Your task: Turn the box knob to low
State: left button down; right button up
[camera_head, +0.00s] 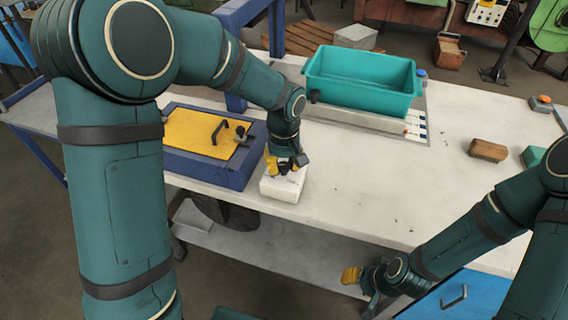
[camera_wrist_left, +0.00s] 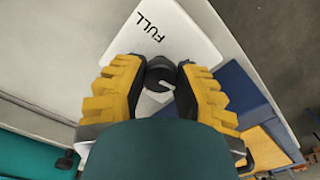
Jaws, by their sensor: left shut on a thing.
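A white box (camera_head: 283,187) stands at the front edge of the worktop. The word FULL shows on its top in the left wrist view (camera_wrist_left: 165,32). A dark round knob (camera_wrist_left: 160,76) sits on this top. My left gripper (camera_head: 287,165) reaches down over the box and is shut on the knob, with one yellow-backed finger on each side in the left wrist view (camera_wrist_left: 160,82). The gripper hides part of the knob and other markings. My right gripper (camera_head: 362,284) hangs in front of the worktop edge, away from the box; its finger gap is unclear.
A blue case with a yellow lid (camera_head: 195,135) and black handle stands left of the box. A teal bin (camera_head: 362,84) stands behind. A brown block (camera_head: 488,150) lies at the right. The worktop (camera_head: 400,190) right of the box is mostly clear.

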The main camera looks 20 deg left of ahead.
aim_at(284, 165)
pick_arm(q)
jog(key=shift+s+f, duration=0.1)
jog(key=c, duration=0.6)
grip_release()
jog(key=shift+r, duration=0.55)
notch_tip(284, 165, up, 11)
